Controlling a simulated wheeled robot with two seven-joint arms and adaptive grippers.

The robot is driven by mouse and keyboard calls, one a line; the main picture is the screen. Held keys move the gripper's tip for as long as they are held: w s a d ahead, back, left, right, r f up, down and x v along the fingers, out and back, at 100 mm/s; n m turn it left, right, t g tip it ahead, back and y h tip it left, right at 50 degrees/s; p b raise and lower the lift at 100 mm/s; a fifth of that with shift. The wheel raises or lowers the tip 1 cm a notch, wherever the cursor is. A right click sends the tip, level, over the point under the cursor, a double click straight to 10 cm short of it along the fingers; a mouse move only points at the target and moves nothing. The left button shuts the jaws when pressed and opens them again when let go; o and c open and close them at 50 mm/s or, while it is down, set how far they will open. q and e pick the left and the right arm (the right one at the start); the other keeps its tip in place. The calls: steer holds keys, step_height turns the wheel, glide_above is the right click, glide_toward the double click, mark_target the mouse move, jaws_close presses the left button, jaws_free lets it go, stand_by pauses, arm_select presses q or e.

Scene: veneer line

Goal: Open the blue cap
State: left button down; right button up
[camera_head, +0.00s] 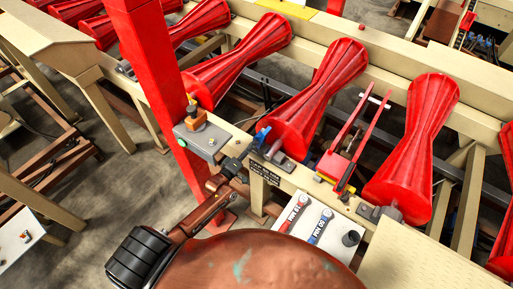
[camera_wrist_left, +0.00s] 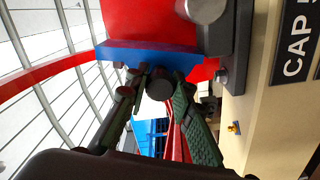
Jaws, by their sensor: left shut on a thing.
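The blue cap (camera_head: 263,135) is a small blue piece at the left end of a red roller's mount, on the beige rail. In the left wrist view it appears as a wide blue bar (camera_wrist_left: 150,55) under a red surface, with a dark round knob (camera_wrist_left: 160,85) below it. My left gripper (camera_head: 240,160) reaches up to it from the lower left. Its fingers (camera_wrist_left: 160,92) close around the dark knob, which seems joined to the cap; the exact contact is partly hidden. My right gripper is not in view.
Red waisted rollers (camera_head: 325,85) line the beige frame. A black "CAP" sign (camera_wrist_left: 298,45) is on the beige rail.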

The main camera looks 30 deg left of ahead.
arm_select(q)
steer(key=shift+a+n, duration=0.3)
steer(key=shift+a, duration=0.05)
steer(key=c, duration=1.8)
jaws_free()
steer(key=shift+o, duration=0.7)
steer(key=shift+d, duration=0.1)
steer(key=s+a, duration=0.1)
steer(key=s, duration=1.1)
steer(key=shift+a, duration=0.35)
steer(key=shift+w, duration=0.1)
